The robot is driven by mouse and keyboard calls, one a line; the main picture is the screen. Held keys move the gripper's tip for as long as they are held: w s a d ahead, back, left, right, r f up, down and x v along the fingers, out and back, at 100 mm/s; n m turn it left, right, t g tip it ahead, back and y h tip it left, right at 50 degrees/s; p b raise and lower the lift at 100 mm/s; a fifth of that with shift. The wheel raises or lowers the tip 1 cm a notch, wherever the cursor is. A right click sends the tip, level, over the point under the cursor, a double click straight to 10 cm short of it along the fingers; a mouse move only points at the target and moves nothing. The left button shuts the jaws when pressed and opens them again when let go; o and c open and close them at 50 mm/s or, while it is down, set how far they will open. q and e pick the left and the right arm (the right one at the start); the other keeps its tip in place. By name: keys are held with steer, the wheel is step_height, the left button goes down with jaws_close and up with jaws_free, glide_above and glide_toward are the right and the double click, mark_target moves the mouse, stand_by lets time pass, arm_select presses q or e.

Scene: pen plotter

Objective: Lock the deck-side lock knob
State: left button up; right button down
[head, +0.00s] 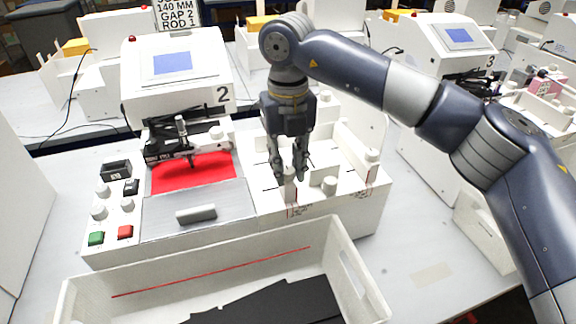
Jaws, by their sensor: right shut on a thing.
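The plotter marked 2 (222,95) stands in front of me, with a white deck on its right side. My right gripper (290,175) points straight down over the front of this deck. Its fingers are closed around a small white knob (290,188) near the deck's front edge, on the side toward the plotter bed. I take this for the deck-side lock knob. The fingers hide much of it, and I cannot tell which way it is turned. My left gripper is not in view.
A short white post (329,186) stands just right of the gripper, and another knob (372,156) is at the deck's right edge. A green button (96,238) and a red button (125,232) are at front left. A white bin (230,272) with dark sheets lies in front.

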mark_target(288, 170)
steer(key=shift+w+r, duration=0.1)
steer(key=shift+r, duration=0.05)
steer(key=c, duration=1.3)
jaws_free()
steer(key=shift+c, duration=0.2)
step_height(288, 170, up, 12)
